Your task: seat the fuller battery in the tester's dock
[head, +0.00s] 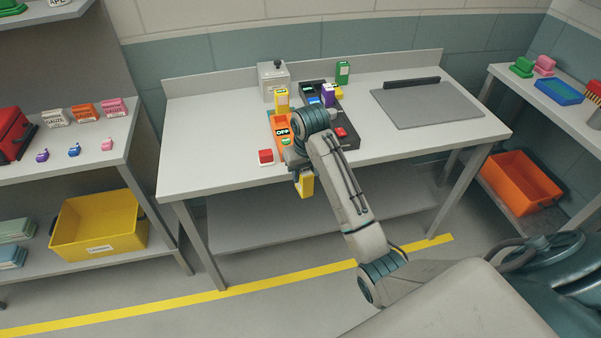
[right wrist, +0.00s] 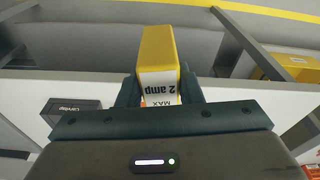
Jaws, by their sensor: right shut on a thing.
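My right gripper (head: 300,168) is shut on a yellow block (head: 306,186), held at the front edge of the workbench. In the right wrist view the block (right wrist: 158,55) sits between the fingers (right wrist: 160,95), its white label reading "2 amp" and "MAX". An orange device (head: 283,128) with a dark "OFF" display stands on the bench behind the gripper, partly hidden by my arm. A yellow battery-like block (head: 281,101) stands at its back. A black unit (head: 349,131) beside it has purple (head: 328,94) and yellow blocks at its back. Charge levels are unreadable. My left gripper is out of view.
A green block (head: 342,72) and a grey box with a black knob (head: 273,80) stand at the bench's back. A grey mat (head: 425,106) covers the right side. The left bench top is clear.

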